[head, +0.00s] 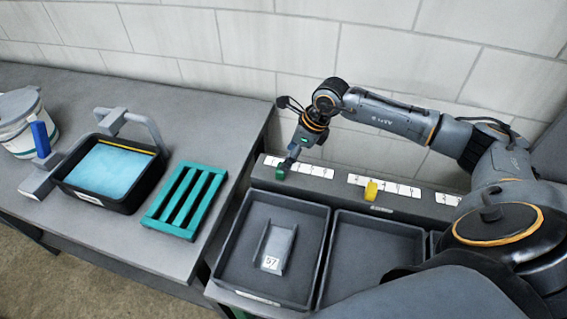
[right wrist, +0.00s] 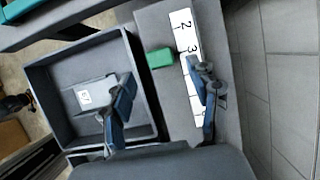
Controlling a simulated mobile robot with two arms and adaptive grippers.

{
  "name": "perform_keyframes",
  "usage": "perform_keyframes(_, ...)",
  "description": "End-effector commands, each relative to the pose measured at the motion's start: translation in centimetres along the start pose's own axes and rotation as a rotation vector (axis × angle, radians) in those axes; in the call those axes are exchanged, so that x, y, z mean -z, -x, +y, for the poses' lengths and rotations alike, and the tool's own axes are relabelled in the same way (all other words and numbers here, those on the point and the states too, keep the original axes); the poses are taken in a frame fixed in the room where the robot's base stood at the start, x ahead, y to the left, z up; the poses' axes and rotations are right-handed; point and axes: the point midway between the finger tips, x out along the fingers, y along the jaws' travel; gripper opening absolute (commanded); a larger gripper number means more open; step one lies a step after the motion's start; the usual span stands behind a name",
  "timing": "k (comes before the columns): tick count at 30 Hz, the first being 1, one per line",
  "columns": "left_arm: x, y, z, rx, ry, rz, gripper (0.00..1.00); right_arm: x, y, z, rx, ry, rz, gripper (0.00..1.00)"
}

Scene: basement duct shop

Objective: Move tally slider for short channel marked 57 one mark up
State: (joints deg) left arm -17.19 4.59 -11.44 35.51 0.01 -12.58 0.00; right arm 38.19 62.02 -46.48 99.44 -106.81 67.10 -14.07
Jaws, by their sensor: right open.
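A short grey channel (head: 279,243) with a white tag reading 57 lies in the left dark tray; the tag also shows in the right wrist view (right wrist: 84,97). A green slider (right wrist: 160,58) sits on the grey ledge beside a white number strip (right wrist: 183,22), close to the 3; the exact mark is unclear. It also shows in the head view (head: 281,174), at the ledge's left end, partly covered by my right gripper (head: 287,162). In the wrist view, my right gripper (right wrist: 162,90) is open and empty, its fingers apart near the green slider. My left gripper is not in view.
A yellow slider (head: 371,190) sits by a second strip (head: 395,187) farther right on the ledge. A second tray (head: 372,225) looks empty. A green rack (head: 186,200), a black basin with blue contents (head: 112,166) and a white bucket (head: 18,122) stand on the left bench.

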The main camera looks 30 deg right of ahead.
Motion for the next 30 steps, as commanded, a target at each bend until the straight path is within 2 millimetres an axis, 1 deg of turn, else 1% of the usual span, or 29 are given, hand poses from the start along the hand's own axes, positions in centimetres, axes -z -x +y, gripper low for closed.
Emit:
perform_keyframes(1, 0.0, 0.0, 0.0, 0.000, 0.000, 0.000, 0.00, 0.1, 1.2, -0.1, 0.004, 0.002, 0.001, 0.60)
perform_keyframes(3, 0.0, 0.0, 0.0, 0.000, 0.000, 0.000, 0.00, 0.1, 2.5, -0.1, 0.002, 0.001, 0.000, 0.60)
perform_keyframes(6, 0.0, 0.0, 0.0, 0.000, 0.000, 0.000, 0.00, 0.1, 3.9, 0.0, 0.001, 0.001, 0.000, 0.60)
perform_keyframes(10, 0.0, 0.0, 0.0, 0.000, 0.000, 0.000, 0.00, 0.1, 5.1, 0.0, 0.001, 0.001, 0.001, 0.60)
perform_keyframes(15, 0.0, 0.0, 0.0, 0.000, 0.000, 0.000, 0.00, 0.1, 5.5, 0.1, -0.001, 0.001, 0.001, 0.60)
perform_keyframes(30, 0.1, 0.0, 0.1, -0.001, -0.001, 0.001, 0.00, 0.1, 5.4, 0.1, -0.001, 0.001, 0.001, 0.60)
